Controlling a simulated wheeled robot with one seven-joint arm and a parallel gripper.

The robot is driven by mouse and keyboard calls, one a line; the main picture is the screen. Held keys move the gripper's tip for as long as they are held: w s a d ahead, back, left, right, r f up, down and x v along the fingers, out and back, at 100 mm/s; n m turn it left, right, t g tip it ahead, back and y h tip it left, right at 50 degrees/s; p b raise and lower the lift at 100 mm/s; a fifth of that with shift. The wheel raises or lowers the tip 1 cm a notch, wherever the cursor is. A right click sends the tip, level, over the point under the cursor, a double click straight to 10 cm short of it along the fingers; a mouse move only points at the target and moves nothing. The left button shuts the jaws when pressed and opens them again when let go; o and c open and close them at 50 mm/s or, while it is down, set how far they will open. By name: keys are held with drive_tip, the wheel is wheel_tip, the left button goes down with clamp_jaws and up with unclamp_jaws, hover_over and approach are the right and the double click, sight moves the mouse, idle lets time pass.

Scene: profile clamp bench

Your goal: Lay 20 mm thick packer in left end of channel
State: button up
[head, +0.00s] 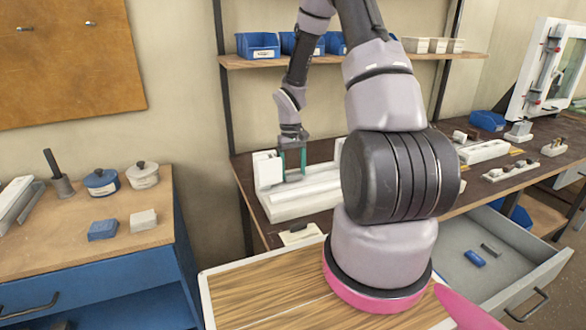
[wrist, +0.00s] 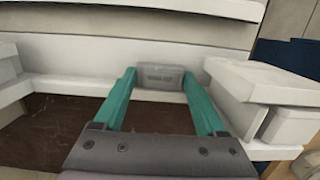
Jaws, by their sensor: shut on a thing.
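My gripper (head: 292,170) has two teal fingers pointing down into the white channel (head: 312,203) on the dark bench, close to its left end. In the wrist view my gripper (wrist: 160,82) is shut on a small grey block, the packer (wrist: 160,72), held between the fingertips. The packer (head: 293,177) shows only as a small grey patch in the head view. A white end block (head: 267,168) stands at the channel's left end, a little apart from the fingers. Whether the packer touches the channel floor I cannot tell.
My arm hides the channel's right part in the head view. Further right on the bench are white blocks (head: 484,151) and small fittings (head: 510,170). An open grey drawer (head: 500,235) holds a blue piece (head: 475,258). A shelf with blue bins (head: 258,46) is above.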

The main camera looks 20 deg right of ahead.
drive_tip(key=shift+f, duration=0.3)
drive_tip(key=o, duration=1.2)
drive_tip(key=shift+o, duration=0.2)
drive_tip(key=shift+r, duration=0.1)
drive_tip(key=shift+r, duration=3.9)
